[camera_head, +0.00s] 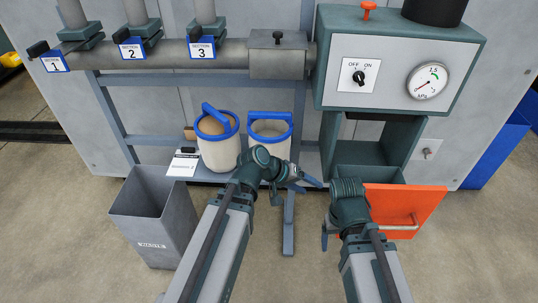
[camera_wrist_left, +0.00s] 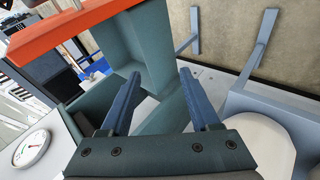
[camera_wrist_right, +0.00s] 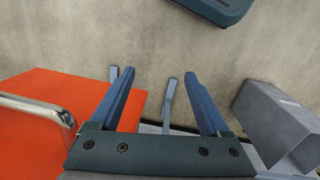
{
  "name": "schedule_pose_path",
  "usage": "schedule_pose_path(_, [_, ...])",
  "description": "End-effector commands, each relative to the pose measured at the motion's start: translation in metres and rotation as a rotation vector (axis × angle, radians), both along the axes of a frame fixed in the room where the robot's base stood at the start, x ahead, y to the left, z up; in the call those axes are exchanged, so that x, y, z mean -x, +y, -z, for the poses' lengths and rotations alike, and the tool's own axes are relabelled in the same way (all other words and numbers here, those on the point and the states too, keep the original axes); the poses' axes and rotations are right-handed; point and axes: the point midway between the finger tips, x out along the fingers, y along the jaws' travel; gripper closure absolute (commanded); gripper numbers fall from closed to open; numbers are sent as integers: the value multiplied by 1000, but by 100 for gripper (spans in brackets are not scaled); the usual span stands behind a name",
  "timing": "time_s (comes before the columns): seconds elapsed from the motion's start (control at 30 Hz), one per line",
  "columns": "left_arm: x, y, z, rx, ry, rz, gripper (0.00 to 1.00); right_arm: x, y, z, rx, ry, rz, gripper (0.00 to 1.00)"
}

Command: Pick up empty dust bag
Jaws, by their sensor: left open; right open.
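Two cream bags with blue rims and handles stand side by side on the low shelf in the head view. The left bag (camera_head: 215,148) shows brown inside its rim. The right bag (camera_head: 268,127) has its handle across the top; I cannot tell its contents. My left gripper (camera_head: 314,182) is open and empty, right of the bags and before the dark green cabinet. In the left wrist view its fingers (camera_wrist_left: 165,85) point toward the cabinet, with pale bag sides at lower right. My right gripper (camera_wrist_right: 159,75) is open and empty above the floor, beside the orange door.
The orange door (camera_head: 405,208) hangs open below the green cabinet (camera_head: 392,70). A grey bin (camera_head: 152,215) stands on the floor at left. A paper sheet (camera_head: 183,164) lies left of the bags. A pipe (camera_head: 170,55) with numbered valves runs above. The front floor is clear.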

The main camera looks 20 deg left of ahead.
Motion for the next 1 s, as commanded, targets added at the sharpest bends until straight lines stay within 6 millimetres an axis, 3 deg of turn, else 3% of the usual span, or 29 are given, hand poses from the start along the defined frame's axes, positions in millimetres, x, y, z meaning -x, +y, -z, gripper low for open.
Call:
schedule_pose_path(0.03, [-20, 20, 2, 103, -47, -99, 38, 0, 0, 20, 0, 0, 0, 20])
schedule_pose_path(0.2, [-71, 99, -39, 437, -211, -417, 38, 0, 0, 48, 0, 0, 0, 20])
schedule_pose_path(0.3, [-84, 140, -57, 565, -276, -544, 38, 0, 0, 56, 0, 0, 0, 20])
schedule_pose_path(0.4, [-89, 167, -68, 642, -314, -623, 38, 0, 0, 61, 0, 0, 0, 20])
schedule_pose_path(0.7, [-92, 214, -82, 760, -375, -746, 38, 0, 0, 69, 0, 0, 0, 20])
schedule_pose_path(1.0, [-103, 215, -85, 775, -380, -756, 38, 0, 0, 69, 0, 0, 0, 20])
